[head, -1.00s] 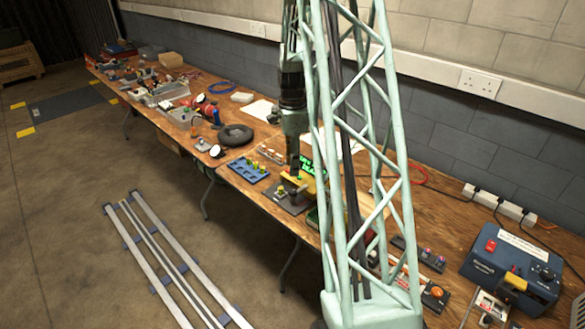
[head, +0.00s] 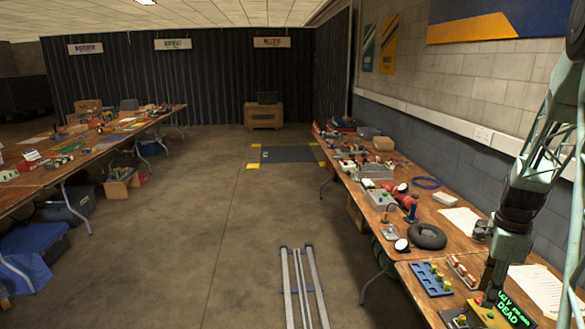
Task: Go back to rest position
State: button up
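My gripper (head: 490,288) points down at the right edge of the head view, over the front part of the right-hand workbench (head: 408,275). Its dark, narrow end is close to a yellow piece with a green top (head: 487,312). I cannot tell whether it touches this piece, or whether its fingers are open or shut. My arm rises behind the gripper and leaves the picture at the right.
Floor rails (head: 303,290) run along the clear aisle. Another cluttered table (head: 90,150) stands left. A wooden cabinet (head: 263,116) stands at the far curtain.

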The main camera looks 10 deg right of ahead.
jog(key=s+a+r+n+t, duration=0.15)
jog(key=a+r+n, duration=0.25)
jog(key=a+r, duration=0.45)
jog(key=s+a+r+n, duration=0.2)
jog(key=a+r+n, duration=0.2)
jog(key=a+r, duration=0.45)
jog(key=s+a+r+n, duration=0.2)
jog(key=a+r+n, duration=0.1)
jog(key=a+r, duration=0.5)
jog(key=s+a+r+n+t, duration=0.1)
jog(key=s+a+r+n, duration=0.2)
jog(key=s+a+n, duration=0.3)
jog(key=s+a+r+n+t, duration=0.1)
jog(key=s+a+r+n, duration=0.2)
jog(key=s+a+n, duration=0.4)
jog(key=shift+s+a+r+n, duration=0.35)
jog(key=shift+s+a, duration=3.15)
jog(key=shift+s, duration=2.4)
jog(key=shift+w+d, duration=0.1)
